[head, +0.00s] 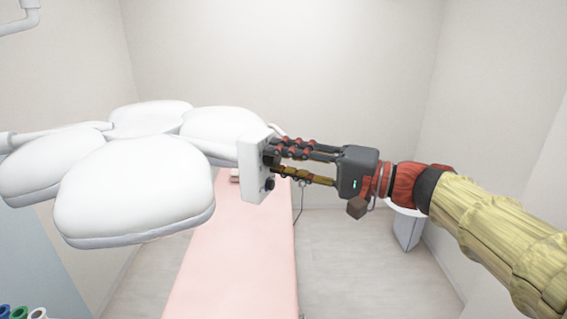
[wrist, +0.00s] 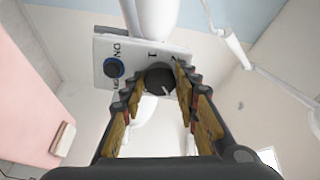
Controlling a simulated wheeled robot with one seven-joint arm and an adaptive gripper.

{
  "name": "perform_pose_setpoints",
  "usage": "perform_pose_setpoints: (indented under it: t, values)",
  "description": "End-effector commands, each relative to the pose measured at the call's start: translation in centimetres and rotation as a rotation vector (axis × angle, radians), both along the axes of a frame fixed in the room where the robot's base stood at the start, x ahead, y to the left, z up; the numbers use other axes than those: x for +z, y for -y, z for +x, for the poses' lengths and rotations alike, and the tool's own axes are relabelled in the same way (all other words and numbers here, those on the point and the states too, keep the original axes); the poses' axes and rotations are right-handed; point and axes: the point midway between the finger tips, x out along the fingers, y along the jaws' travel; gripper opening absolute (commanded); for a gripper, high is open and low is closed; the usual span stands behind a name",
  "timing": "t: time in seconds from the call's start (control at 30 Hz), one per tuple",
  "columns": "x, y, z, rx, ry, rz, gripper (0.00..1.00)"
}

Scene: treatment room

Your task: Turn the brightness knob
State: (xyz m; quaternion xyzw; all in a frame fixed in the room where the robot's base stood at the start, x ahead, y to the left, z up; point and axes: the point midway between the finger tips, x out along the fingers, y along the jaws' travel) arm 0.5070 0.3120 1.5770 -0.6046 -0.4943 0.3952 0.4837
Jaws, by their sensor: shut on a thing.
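A white control box (head: 254,168) hangs at the side of the surgical lamp. In the wrist view its face (wrist: 103,47) carries a dark round knob (wrist: 157,78) with a white pointer line, marked "1" and another partly covered mark. A blue-and-black round control (wrist: 114,68) marked "ON" sits beside it. In the head view this lower control (head: 269,184) shows just below my fingers. My gripper (head: 274,160) reaches the box from the right, shut on the dark marked knob, a finger on each side. In the head view the fingers hide that knob.
Large white lamp heads (head: 135,190) fill the left, joined to the box. A pink treatment bed (head: 235,260) lies below. A white bin-like stand (head: 407,228) is at the right back. Open floor lies right of the bed.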

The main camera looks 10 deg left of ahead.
Motion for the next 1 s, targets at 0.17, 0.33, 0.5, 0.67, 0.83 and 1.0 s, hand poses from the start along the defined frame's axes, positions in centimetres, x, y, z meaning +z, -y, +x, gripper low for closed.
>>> perform_pose_setpoints:
  t: [0.17, 0.33, 0.5, 0.67, 0.83, 1.0]
  values:
    - [0.01, 0.00, 0.02, 0.000, -0.164, 0.032, 0.05]
    - [0.09, 0.00, 0.02, 0.000, -0.323, 0.064, 0.05]
    - [0.18, 0.00, 0.04, 0.000, -0.482, 0.096, 0.05]
    - [0.23, 0.00, 0.05, -0.001, -0.631, 0.126, 0.05]
    - [0.34, 0.01, 0.08, -0.001, -0.790, 0.160, 0.05]
    - [0.38, 0.02, 0.09, -0.002, -0.939, 0.190, 0.05]
